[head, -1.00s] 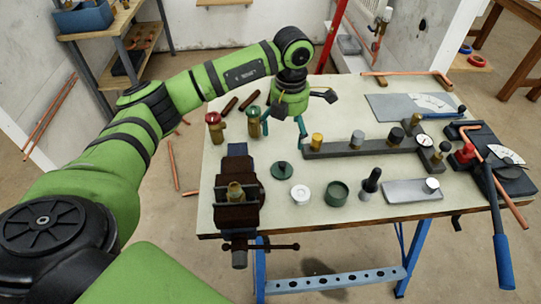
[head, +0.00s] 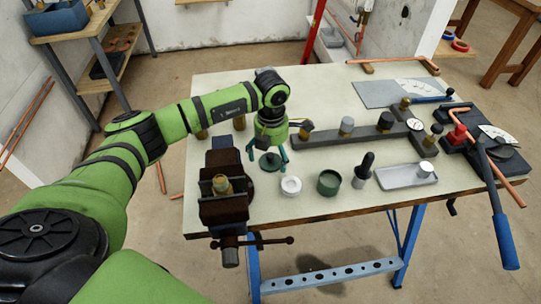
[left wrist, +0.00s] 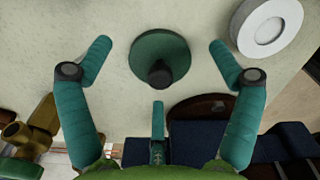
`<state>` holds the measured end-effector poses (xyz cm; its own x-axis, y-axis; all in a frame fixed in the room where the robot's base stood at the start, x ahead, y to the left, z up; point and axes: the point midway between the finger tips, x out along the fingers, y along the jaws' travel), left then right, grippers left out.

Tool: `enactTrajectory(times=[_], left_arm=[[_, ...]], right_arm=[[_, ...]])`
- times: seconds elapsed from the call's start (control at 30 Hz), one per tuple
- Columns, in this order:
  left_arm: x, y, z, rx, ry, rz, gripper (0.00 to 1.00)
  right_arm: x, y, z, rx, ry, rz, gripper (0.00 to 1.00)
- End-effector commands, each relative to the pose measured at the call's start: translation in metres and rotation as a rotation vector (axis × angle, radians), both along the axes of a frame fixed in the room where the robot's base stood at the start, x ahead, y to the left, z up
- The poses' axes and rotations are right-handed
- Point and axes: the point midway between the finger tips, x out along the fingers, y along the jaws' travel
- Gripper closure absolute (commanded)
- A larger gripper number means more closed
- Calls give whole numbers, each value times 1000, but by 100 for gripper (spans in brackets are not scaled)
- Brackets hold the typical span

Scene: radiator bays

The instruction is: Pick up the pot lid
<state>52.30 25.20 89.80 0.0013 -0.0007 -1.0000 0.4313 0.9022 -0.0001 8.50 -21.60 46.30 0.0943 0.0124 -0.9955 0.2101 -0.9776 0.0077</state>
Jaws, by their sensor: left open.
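The pot lid, a dark green disc with a dark knob, lies flat on the workbench; it shows in the head view (head: 270,162) and in the left wrist view (left wrist: 172,45). My left gripper (head: 268,152) is open and points down above the lid. In the left wrist view its teal fingers are spread on both sides of the lid and below it, and no finger touches it. The open green pot (head: 328,182) stands to the right of the lid. My right gripper is out of view.
A vise (head: 224,200) stands left of the lid at the bench's front edge. A white round dish (head: 291,186) sits close to the lid's right. A dark bar with several fittings (head: 350,138) lies behind. A dark-handled tool (head: 363,170) stands right of the pot.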

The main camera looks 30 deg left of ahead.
Motion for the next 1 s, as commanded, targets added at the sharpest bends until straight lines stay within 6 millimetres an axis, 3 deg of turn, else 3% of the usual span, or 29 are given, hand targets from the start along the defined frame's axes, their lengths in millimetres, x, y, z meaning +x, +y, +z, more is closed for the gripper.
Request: enactTrajectory(times=[0.3, 0.43, 0.47, 1.0], left_arm=[[0, 0, -8, 1, 0, -1, 9], [0, 0, -8, 1, 0, -1, 61], [0, 0, -8, 1, 0, -1, 64], [0, 0, -1, 1, 0, -1, 65]], right_arm=[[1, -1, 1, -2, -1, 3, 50], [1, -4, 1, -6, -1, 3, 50], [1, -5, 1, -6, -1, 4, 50], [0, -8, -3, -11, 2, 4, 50]])
